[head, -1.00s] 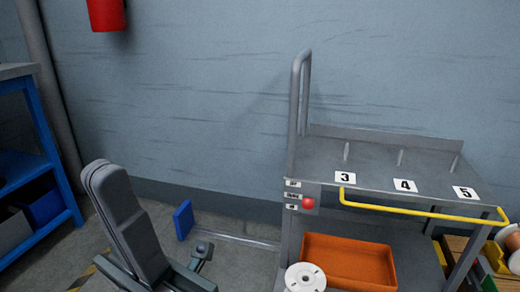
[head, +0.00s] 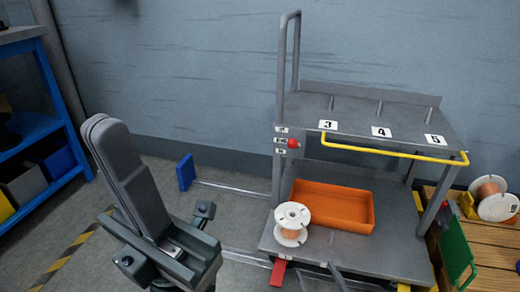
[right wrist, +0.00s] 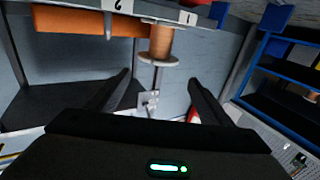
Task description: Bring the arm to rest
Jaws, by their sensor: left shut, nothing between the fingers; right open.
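My left gripper (head: 103,125) is at the left in the head view, its two grey fingers pressed together and pointing up, with nothing between them. It is in front of the floor and wall, left of the grey cart (head: 375,232). My right gripper (right wrist: 158,82) shows in the right wrist view with its two dark fingers spread apart and nothing held between them. A spool with a white flange (right wrist: 158,59) is beyond the fingertips there. In the head view a dark bar at the bottom edge may be part of my right gripper; I cannot tell.
The cart carries an orange bin (head: 333,205) and a white spool (head: 291,222) on its lower shelf. A yellow rail (head: 385,153) runs along its upper shelf. A blue rack (head: 45,110) stands at the left. A wooden pallet (head: 492,255) with another spool (head: 492,198) is at the right.

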